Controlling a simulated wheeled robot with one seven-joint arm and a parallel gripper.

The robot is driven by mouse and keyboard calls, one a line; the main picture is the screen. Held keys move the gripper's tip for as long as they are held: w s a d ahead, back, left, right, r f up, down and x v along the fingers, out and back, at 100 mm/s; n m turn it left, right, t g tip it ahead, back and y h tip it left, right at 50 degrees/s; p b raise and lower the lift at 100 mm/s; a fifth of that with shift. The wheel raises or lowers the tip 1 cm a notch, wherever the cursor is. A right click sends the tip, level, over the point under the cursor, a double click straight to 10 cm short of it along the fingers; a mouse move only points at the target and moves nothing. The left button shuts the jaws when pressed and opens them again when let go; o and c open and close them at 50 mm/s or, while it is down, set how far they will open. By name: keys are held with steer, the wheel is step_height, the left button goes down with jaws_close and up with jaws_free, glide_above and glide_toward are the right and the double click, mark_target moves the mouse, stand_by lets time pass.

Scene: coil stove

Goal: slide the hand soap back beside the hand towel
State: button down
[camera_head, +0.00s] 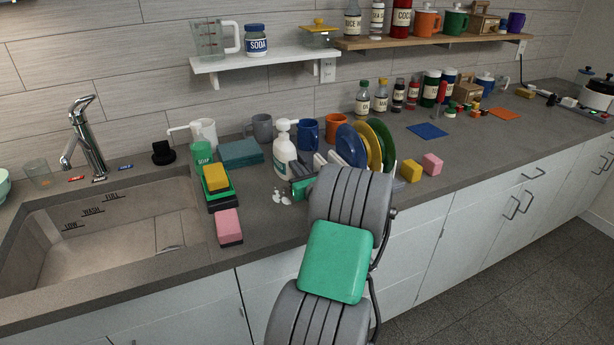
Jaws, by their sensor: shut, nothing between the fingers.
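A white pump bottle (284,151) with a dark label, which looks like the hand soap, stands upright on the counter left of the dish rack. The folded teal towel (240,153) lies to its left, with a gap of bare counter between them. My gripper (300,180) is just right of the bottle's lower part, low over the counter. It is shut and empty. My forearm hides much of it, so I cannot tell whether it touches the bottle.
A green soap container (202,154), yellow sponge (215,177) and pink sponge (229,224) sit left, beside the sink (110,235). Mugs (308,132) stand behind the bottle. Plates (352,146) stand right. White blobs (283,197) lie in front of the bottle.

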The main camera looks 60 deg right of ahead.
steer(key=x, duration=0.2)
steer(key=shift+w, duration=0.4)
steer(key=shift+s+a, duration=0.1)
